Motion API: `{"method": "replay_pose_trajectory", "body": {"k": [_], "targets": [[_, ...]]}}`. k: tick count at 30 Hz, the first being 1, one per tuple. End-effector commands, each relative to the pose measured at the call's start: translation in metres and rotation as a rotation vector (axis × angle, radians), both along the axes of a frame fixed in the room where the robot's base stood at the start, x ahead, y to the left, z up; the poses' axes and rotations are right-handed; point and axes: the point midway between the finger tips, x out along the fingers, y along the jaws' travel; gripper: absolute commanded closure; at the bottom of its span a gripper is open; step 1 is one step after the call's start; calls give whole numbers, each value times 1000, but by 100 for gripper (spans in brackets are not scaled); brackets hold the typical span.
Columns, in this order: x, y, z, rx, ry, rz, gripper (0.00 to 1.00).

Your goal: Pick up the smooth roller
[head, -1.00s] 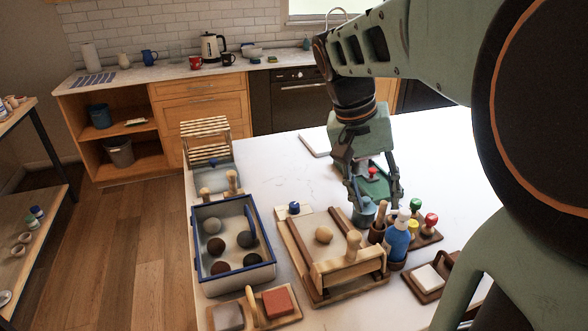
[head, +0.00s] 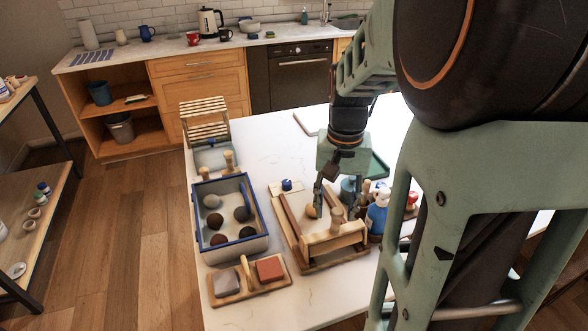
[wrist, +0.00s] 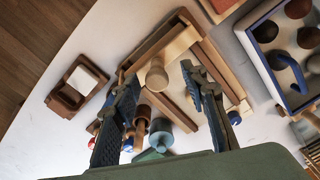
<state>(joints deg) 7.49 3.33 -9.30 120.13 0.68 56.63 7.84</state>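The smooth roller appears to be the pale wooden bar (head: 322,244) with an upright knob handle, lying across the near end of a wooden railed board (head: 290,222). In the wrist view the roller (wrist: 183,43) lies across the board, its round knob pointing toward the camera. My gripper (head: 336,210) is open and points down above the roller. In the wrist view its open fingers (wrist: 160,76) stand on either side of the knob, with visible gaps. Whether the fingertips have reached the knob's height is unclear.
A blue-rimmed box (head: 233,250) of clay balls stands left. A wooden holder with grey and red blocks (head: 270,269) lies front left. A blue bottle (head: 377,218) and teal cup (head: 348,188) stand close right of the board.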

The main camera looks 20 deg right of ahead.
Motion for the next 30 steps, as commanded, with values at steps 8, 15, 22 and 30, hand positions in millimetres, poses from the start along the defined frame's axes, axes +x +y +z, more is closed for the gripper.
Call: {"method": "replay_pose_trajectory", "body": {"k": [8, 15, 22, 30], "targets": [[-1, -5, -30, 0, 4, 0, 60], [0, -6, -55, -2, 0, 0, 60], [0, -6, -55, -3, -1, 0, 61], [0, -6, -55, -3, -1, 0, 91]]}}
